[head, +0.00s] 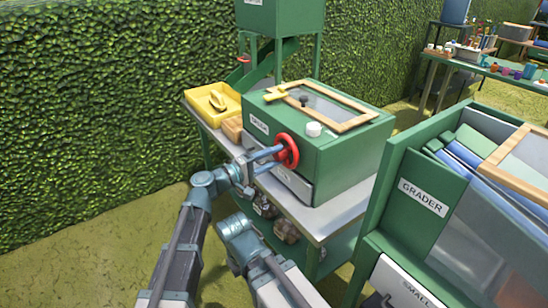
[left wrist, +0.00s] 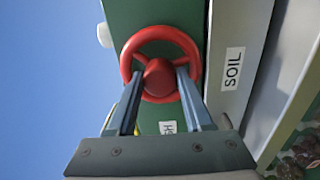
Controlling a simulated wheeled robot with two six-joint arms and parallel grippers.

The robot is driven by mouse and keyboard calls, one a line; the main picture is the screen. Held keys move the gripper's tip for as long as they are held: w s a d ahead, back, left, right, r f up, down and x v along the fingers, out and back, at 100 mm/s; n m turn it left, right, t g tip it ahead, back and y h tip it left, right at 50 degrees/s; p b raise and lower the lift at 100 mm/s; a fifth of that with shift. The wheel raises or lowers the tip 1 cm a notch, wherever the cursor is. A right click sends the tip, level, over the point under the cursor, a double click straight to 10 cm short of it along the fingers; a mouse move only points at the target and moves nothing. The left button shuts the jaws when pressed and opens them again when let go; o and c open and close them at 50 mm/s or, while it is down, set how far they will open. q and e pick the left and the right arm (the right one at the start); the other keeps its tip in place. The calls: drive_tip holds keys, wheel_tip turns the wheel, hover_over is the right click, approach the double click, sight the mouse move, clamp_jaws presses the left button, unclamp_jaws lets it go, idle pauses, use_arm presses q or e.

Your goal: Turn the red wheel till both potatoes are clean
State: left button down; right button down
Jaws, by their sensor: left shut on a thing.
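The red wheel (head: 287,151) is on the front of a green box (head: 335,150) with a label that I cannot read. My left gripper (head: 268,159) reaches the wheel from the left and is shut on it. In the left wrist view the fingers lie on either side of the round hub of the red wheel (left wrist: 158,75), inside the rim. I cannot see the potatoes; the inside of the box is hidden. My right gripper is not in view.
The box stands on a metal-topped bench (head: 318,215). A yellow tray (head: 212,104) is to its left. A drawer labelled SOIL (left wrist: 233,70) is below the wheel. A green grader (head: 425,205) stands close on the right. A hedge (head: 90,110) runs behind.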

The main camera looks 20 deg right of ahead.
use_arm(q)
drive_tip(key=m, duration=0.4)
drive_tip(key=shift+m, duration=0.4)
drive_tip(key=shift+f+m+g, duration=0.1)
drive_tip(key=shift+m+g, duration=0.2)
drive_tip(key=shift+m, duration=2.3)
drive_tip(key=shift+c, duration=1.5)
unclamp_jaws()
drive_tip(key=v, duration=1.4)
